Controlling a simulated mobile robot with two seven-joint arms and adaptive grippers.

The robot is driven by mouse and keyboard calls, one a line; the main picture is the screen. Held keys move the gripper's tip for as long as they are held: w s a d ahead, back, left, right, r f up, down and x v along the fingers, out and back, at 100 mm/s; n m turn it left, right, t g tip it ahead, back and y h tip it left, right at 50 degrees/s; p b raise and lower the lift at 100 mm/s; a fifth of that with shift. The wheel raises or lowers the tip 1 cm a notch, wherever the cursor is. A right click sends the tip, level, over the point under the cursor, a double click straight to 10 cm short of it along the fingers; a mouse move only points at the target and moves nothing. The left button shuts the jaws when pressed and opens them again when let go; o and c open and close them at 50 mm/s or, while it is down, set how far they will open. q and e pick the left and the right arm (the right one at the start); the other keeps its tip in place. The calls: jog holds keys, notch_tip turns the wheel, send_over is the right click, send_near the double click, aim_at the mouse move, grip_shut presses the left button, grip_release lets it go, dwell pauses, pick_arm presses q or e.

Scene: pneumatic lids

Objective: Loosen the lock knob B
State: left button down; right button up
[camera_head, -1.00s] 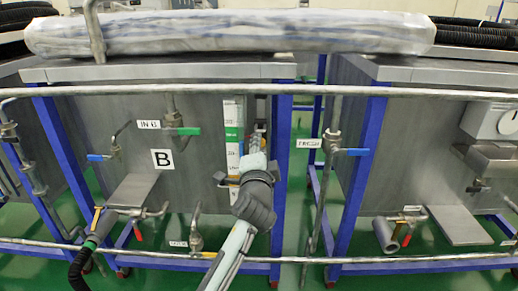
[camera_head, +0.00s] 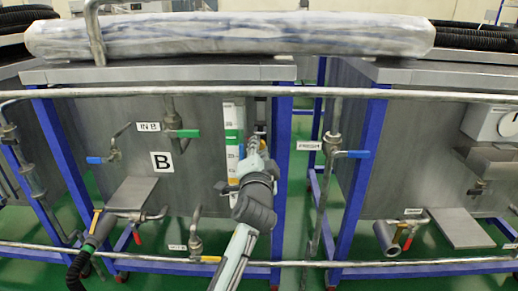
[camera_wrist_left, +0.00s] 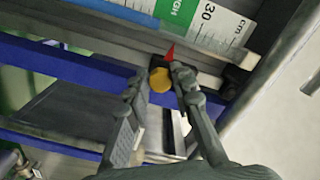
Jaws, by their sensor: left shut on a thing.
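The lock knob B is a small yellow knob (camera_wrist_left: 160,80) on a dark block with a red pointer, beside the white and green level scale. In the left wrist view it sits between the two fingers of my left gripper (camera_wrist_left: 156,82), which are shut on it. In the head view my left gripper (camera_head: 254,145) is at the right part of tank B (camera_head: 190,190), beside the scale (camera_head: 233,150). The knob is hidden behind the gripper and arm in that view. My right gripper is not in view.
A horizontal pipe (camera_head: 400,94) crosses above the arm, and another (camera_head: 380,260) runs low in front. A blue frame leg (camera_head: 281,190) stands just right of the gripper. Valves with green (camera_head: 188,133) and blue (camera_head: 96,160) handles stick out at the left.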

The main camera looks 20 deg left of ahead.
pick_arm(q)
jog(key=c, duration=1.3)
grip_release()
jog(key=shift+s, duration=0.1)
